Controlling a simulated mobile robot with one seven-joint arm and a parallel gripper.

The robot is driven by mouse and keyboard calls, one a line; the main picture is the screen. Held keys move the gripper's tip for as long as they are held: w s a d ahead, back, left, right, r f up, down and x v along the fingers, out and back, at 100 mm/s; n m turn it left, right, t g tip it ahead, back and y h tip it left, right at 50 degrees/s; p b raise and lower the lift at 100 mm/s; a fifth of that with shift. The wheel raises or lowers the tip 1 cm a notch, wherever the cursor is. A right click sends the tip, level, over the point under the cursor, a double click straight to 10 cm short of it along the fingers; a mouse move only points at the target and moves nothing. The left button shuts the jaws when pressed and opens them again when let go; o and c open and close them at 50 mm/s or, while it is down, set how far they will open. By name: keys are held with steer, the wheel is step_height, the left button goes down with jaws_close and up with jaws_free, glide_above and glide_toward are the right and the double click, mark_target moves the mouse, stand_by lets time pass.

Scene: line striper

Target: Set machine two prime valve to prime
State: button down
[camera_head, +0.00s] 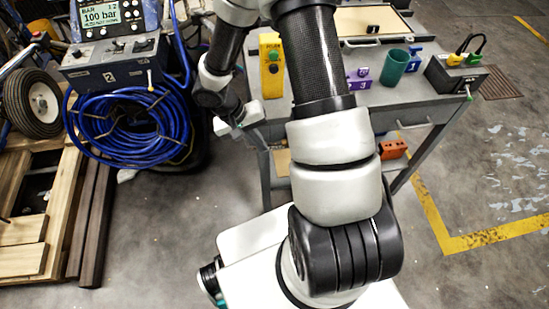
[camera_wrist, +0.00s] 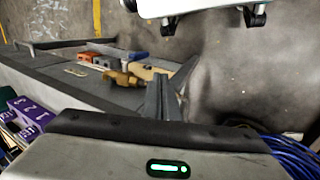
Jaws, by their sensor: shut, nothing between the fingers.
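Machine two (camera_head: 110,72) stands at the left in the head view, marked with a 2. Its display (camera_head: 100,15) reads 100 bar. My gripper (camera_head: 222,127) is right of the machine, beside the cart and apart from the lever. In the wrist view, its fingers (camera_wrist: 165,97) are together and empty. The machine's controls do not show in the wrist view.
Coiled blue hose (camera_head: 130,125) hangs below the panel. A grey cart (camera_head: 400,98) right of my gripper carries a yellow control box (camera_head: 271,66), a green cup (camera_head: 392,67) and purple tags (camera_head: 361,78). Planks (camera_head: 25,235) and a wheel (camera_head: 36,103) lie left. The floor between is open.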

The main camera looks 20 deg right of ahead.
steer(key=shift+a+f, duration=0.3)
steer(key=shift+f, duration=0.35)
steer(key=s+d+f+b, duration=0.1)
steer(key=s+d+f, duration=0.1)
steer(key=d+f, duration=0.5)
steer(key=shift+b+x, duration=0.3)
steer(key=shift+x, duration=0.85)
steer(key=shift+a+f, duration=0.15)
steer(key=shift+f, duration=0.05)
